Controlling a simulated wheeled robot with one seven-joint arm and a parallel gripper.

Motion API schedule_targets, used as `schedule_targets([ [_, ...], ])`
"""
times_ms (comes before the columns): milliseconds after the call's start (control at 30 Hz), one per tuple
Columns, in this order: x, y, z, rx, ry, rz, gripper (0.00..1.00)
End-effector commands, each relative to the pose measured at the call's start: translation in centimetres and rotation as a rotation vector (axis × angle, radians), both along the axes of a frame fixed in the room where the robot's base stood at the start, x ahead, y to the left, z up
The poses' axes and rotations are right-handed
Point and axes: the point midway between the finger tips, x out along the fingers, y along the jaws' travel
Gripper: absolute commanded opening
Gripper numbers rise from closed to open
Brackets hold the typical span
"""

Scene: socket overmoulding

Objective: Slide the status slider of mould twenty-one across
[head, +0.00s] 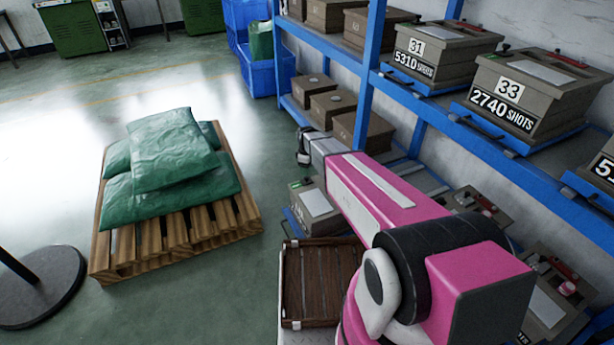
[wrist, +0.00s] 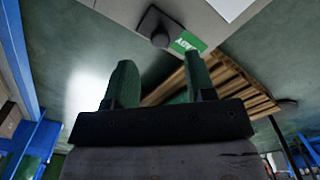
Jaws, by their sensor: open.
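In the wrist view, my gripper (wrist: 160,82) is open, with two greenish fingers apart and nothing between them. Beyond the fingertips is a grey mould box (wrist: 212,28) with a dark round knob (wrist: 160,30) and a green label (wrist: 188,42) beside it, its lettering partly readable as "ACT". The knob appears apart from the fingers. I cannot read a number twenty-one on this box. In the head view, my gripper end (head: 304,148) hangs in front of the shelf, above a lower mould box (head: 302,214) whose markings are too small to read.
A blue rack (head: 440,113) holds mould boxes marked 31 (head: 425,50) and 33 (head: 520,95) on its upper shelf. A wooden pallet (head: 180,235) with green sacks (head: 170,150) stands left. A brown slatted crate (head: 318,285) lies below my arm. Open floor lies between pallet and rack.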

Motion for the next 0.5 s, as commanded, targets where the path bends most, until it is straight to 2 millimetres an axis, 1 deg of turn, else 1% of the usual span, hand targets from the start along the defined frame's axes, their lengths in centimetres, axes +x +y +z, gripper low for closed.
schedule_targets([
  [33,0.1,0.0,-1.0,0.000,0.001,0.000,0.50],
  [100,0.1,0.0,-2.2,0.000,0.001,-0.001,0.50],
  [200,0.1,0.0,-3.4,0.000,0.000,-0.001,0.50],
  [333,0.1,0.0,-4.6,0.000,0.000,-0.001,0.50],
  [500,0.0,0.0,-5.1,0.000,-0.001,-0.001,0.50],
])
